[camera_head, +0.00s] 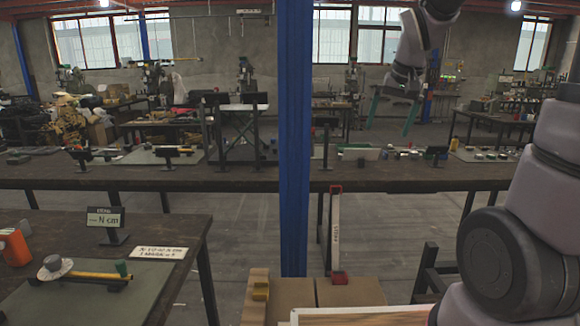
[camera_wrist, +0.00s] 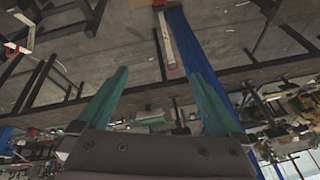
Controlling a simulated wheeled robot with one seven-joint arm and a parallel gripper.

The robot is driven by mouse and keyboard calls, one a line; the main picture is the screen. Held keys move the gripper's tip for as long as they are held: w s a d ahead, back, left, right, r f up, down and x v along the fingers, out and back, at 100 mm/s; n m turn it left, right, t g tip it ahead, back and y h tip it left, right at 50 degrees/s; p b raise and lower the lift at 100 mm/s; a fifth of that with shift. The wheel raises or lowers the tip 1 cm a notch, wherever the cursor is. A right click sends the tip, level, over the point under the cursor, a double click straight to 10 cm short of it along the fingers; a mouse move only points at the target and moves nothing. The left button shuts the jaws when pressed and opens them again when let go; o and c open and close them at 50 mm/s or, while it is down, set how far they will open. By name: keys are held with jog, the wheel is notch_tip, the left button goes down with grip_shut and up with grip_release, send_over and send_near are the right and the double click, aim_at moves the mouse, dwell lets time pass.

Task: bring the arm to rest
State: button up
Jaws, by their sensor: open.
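My gripper (camera_head: 390,118) shows at the upper right of the head view, at the end of my raised arm. Its two green fingers point downward and stand wide apart. In the wrist view my gripper (camera_wrist: 160,92) also shows with both green fingers spread and nothing between them. In the head view it is in the air, in front of the far workshop area and above the long dark bench (camera_head: 400,178) in the line of sight. It touches nothing that I can see.
A blue post (camera_head: 294,140) stands upright in the middle, left of my gripper. At the lower left is a table with a green mat (camera_head: 60,300), a sign (camera_head: 105,218) and an orange object (camera_head: 14,248). Cardboard boxes (camera_head: 350,291) stand low in front. Bare floor shows between the tables.

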jog(key=s+r+m+t+y, duration=0.1)
jog(key=s+r, duration=0.5)
jog(key=s, duration=1.1)
jog(key=shift+s+r+t, duration=0.2)
jog(key=shift+s+t, duration=0.2)
jog(key=shift+t, duration=0.4)
